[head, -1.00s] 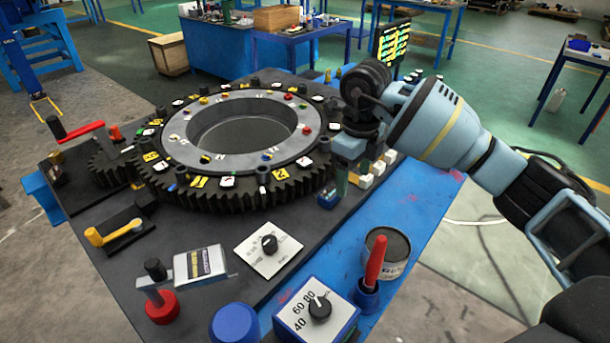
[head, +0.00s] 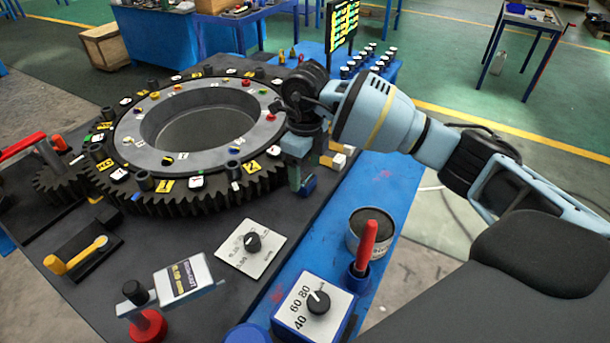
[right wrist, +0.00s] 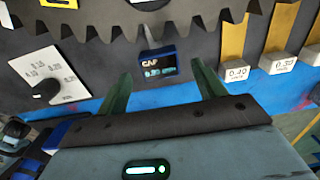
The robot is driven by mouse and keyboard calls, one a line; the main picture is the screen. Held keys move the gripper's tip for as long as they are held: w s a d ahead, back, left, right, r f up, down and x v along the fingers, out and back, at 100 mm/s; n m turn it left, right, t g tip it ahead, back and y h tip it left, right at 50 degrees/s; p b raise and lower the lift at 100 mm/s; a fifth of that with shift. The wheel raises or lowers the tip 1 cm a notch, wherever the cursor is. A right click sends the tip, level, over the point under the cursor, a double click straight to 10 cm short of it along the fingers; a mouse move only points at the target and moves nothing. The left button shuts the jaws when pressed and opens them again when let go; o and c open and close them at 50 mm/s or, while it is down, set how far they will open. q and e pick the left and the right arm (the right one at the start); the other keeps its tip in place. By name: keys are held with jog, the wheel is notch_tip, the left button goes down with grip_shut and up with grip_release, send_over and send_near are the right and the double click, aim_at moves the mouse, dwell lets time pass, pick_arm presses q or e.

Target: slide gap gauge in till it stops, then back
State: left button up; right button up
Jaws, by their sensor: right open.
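My right gripper (head: 297,182) points down at the right edge of the big toothed ring (head: 208,203). In the right wrist view its two fingers (right wrist: 164,96) are apart with nothing held between them. A small blue block with a lit display (right wrist: 158,65), its text like a gap reading, lies beyond the fingertips. It shows beside the fingers in the head view (head: 308,184). White blocks with numbers (right wrist: 237,74) and (right wrist: 279,63), each with a yellow strip, stand to its right; they look like gap gauges. My left gripper is out of view.
A dial plate (head: 250,243), a blue dial box (head: 315,305), a round tin (head: 366,228) and a red-handled tool (head: 366,245) stand near the front. A labelled plate (head: 183,280) is at front left. A lit board (head: 342,25) stands behind.

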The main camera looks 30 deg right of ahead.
notch_tip(320, 180, down, 2)
jog(key=shift+f, duration=0.25)
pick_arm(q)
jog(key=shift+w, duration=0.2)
pick_arm(e)
jog(key=shift+f, duration=0.1)
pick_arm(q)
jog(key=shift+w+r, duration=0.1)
pick_arm(e)
jog(key=shift+c, duration=0.3)
